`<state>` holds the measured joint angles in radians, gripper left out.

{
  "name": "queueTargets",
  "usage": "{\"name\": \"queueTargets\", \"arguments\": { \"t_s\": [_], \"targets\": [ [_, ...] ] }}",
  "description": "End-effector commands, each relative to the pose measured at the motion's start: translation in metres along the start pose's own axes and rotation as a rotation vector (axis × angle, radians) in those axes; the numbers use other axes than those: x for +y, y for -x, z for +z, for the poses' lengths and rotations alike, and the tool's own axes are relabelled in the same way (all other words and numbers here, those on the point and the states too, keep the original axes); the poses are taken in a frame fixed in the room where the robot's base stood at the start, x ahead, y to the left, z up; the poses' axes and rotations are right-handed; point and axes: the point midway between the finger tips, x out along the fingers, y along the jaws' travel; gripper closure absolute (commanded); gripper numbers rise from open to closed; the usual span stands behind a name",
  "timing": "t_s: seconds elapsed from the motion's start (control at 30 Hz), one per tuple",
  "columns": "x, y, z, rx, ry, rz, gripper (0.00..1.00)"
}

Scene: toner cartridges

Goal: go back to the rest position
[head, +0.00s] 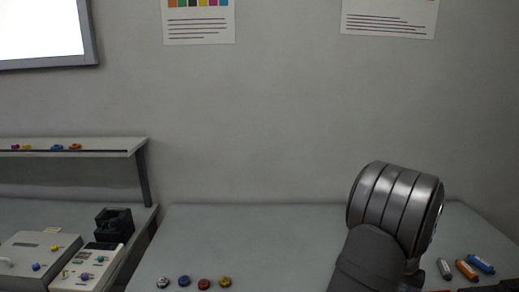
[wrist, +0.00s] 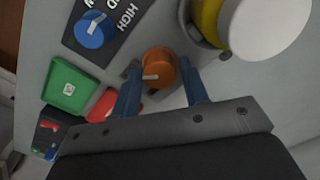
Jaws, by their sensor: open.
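My gripper (wrist: 160,70) shows in the wrist view with its two blue fingers apart. An orange knob (wrist: 158,66) with a white pointer line appears between the fingertips, with narrow gaps on both sides. I cannot tell how far the tips are from the panel (wrist: 110,75). In the head view, my arm stands at the right and its gripper is out of sight.
Close to my gripper are a blue knob (wrist: 95,29), a green button (wrist: 65,86), a red button (wrist: 102,106) and a white-capped yellow cylinder (wrist: 207,18). In the head view, cartridges (head: 466,270) lie right of my arm; several small discs (head: 204,284) lie at the front.

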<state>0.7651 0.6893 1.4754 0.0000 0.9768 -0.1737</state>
Motion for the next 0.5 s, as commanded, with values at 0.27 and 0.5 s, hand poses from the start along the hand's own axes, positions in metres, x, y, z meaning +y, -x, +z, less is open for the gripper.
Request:
{"name": "queueTargets", "arguments": {
  "t_s": [0.27,0.5],
  "targets": [
    [0.0000,0.0000,0.0000,0.000,0.196,0.000,0.59],
    [0.0000,0.0000,0.0000,0.000,0.285,0.000,0.59]
  ]
}}
